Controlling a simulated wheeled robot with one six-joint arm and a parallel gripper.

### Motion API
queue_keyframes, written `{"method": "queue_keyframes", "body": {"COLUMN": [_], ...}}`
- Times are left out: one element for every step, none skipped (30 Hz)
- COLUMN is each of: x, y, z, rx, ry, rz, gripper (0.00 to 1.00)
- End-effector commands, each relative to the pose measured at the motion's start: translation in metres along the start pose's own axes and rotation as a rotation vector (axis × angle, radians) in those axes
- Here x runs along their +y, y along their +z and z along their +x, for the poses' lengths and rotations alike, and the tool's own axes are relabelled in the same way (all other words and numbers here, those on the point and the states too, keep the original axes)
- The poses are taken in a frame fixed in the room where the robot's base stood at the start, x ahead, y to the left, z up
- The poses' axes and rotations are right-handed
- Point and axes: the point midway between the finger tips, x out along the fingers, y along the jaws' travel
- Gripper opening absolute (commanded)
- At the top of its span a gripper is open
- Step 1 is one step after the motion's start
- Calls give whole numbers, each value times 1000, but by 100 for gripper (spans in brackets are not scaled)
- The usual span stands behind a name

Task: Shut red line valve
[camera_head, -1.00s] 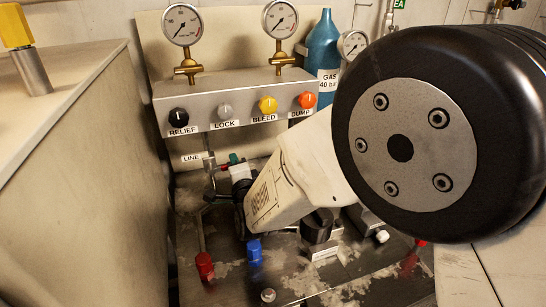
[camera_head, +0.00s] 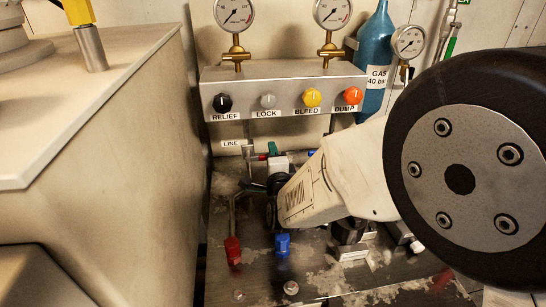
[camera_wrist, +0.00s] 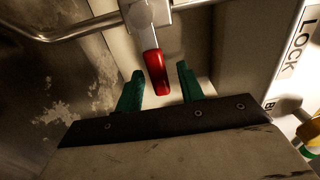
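The line valve's red handle (camera_wrist: 155,72) hangs from a metal valve body (camera_wrist: 148,18) on a pipe in the wrist view. My gripper (camera_wrist: 160,84) is open, its two green fingers on either side of the handle's lower end. Gaps show between handle and fingers; I cannot tell whether the handle is deep between them. In the head view, a small red part (camera_head: 258,157) shows below the LINE label (camera_head: 231,143), beside a green fingertip (camera_head: 272,148). My wrist and arm hide much of the valve area there.
Above is a panel (camera_head: 285,88) with RELIEF, LOCK, BLEED and DUMP knobs and gauges on top. A red fitting (camera_head: 232,250) and a blue fitting (camera_head: 282,245) stand lower down. A blue gas bottle (camera_head: 376,50) is behind right. A large cabinet (camera_head: 110,130) bounds the left.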

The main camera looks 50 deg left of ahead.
Motion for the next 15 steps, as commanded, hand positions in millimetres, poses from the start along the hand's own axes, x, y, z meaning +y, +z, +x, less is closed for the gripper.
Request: {"method": "queue_keyframes", "body": {"x": [0,0,0,0,-1,-1,-1,-1,-1,0,-1,-1,-1,0,0], "y": [0,0,0,0,0,0,0,0,0,0,0,0,0,0,0], "z": [0,0,0,-1,-3,-6,-9,-13,-20,-25,-30,-38,-43,-48,-55], "rx": [0,0,0,0,0,0,0,0,0,0,0,0,0,0,0], "ry": [0,-1,-1,-1,-1,-1,-1,0,0,1,0,1,0,1,1], "rz": [0,0,0,0,0,0,0,0,0,0,0,0,0,0,1], "gripper": [38,38,38,38,38,38,38,38,38,38,38,38,38,38,38]}}
